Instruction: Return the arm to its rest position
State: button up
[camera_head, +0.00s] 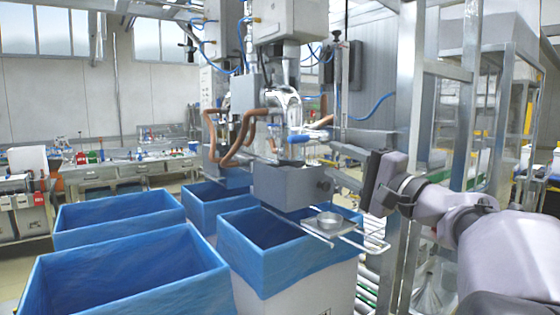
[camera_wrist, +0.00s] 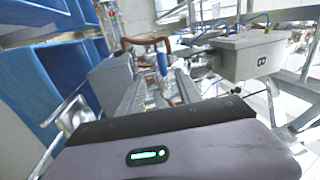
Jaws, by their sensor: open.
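My arm comes in from the right in the head view. At its end, my gripper (camera_head: 371,178) is level with the grey metal box of the filling machine (camera_head: 290,187) and to its right. The gripper is open, and I see nothing held in it. Its fingers are hard to make out against the machine. In the wrist view the light purple gripper body (camera_wrist: 170,152), with a black edge and a lit green display, fills the bottom. I cannot tell whether the gripper touches the machine.
A blue-lined box (camera_head: 290,262) stands below the machine, with a metal bracket and round cup (camera_head: 328,222) over its right edge. More blue-lined boxes (camera_head: 130,280) stand left. A metal frame post (camera_head: 408,90) rises close behind my arm.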

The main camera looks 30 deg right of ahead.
dwell(0.3)
jog(key=a+f+n+g+y, duration=0.1)
jog(key=a+f+n+g, duration=0.15)
jog(key=a+f, duration=0.4)
jog(key=s+a+f+n+g+y, duration=0.1)
jog(key=a+f+g+y, duration=0.2)
jog(key=a, duration=0.7)
jog(key=a+f+n+g, duration=0.2)
jog(key=a+f+g, duration=0.1)
jog(key=a+f, duration=0.4)
jog(key=s+a+f+n+g+h, duration=0.2)
jog(key=s+a+f+n+g, duration=0.1)
jog(key=s+f, duration=0.5)
jog(key=s+a+f+n+g+h, duration=0.1)
jog(key=s+a+f+n+g, duration=0.2)
jog(key=s+a+f, duration=0.2)
jog(key=s+f, duration=0.2)
jog(key=s, duration=0.1)
jog(key=shift+s+a+f+n+h, duration=0.15)
jog(key=shift+s+f+n+h, duration=0.2)
jog(key=shift+h, duration=0.05)
